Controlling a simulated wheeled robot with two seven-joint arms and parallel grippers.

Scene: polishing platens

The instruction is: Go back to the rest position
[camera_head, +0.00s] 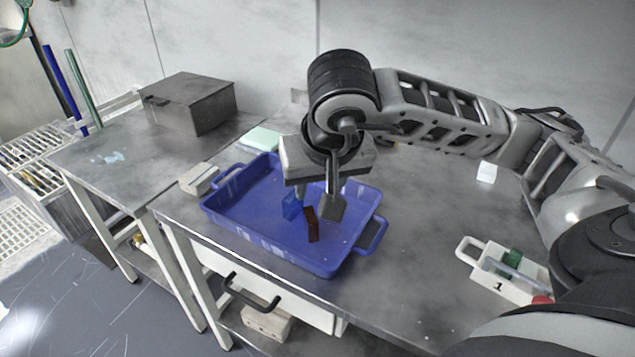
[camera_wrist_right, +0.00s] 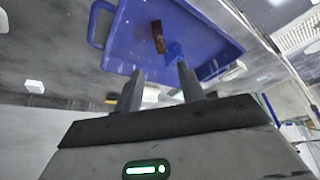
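My right gripper (camera_head: 316,204) hangs above the blue tray (camera_head: 230,229), its fingers pointing down into it. In the right wrist view the two fingers of this gripper (camera_wrist_right: 158,80) stand apart with nothing held between them. A dark red-brown block (camera_head: 312,226) is in the tray, close to the fingers; it also shows in the wrist view (camera_wrist_right: 158,37). A small blue block (camera_head: 291,208) is beside it, partly hard to separate from the tray's colour. My right arm reaches in from the right. My left gripper is not in view.
A white numbered holder (camera_head: 495,270) with a green piece sits at the right front. A pale block (camera_head: 199,179) and a light green piece (camera_head: 262,138) lie near the tray. A grey box (camera_head: 190,104) stands on the left table. Bare tabletop lies right of the tray.

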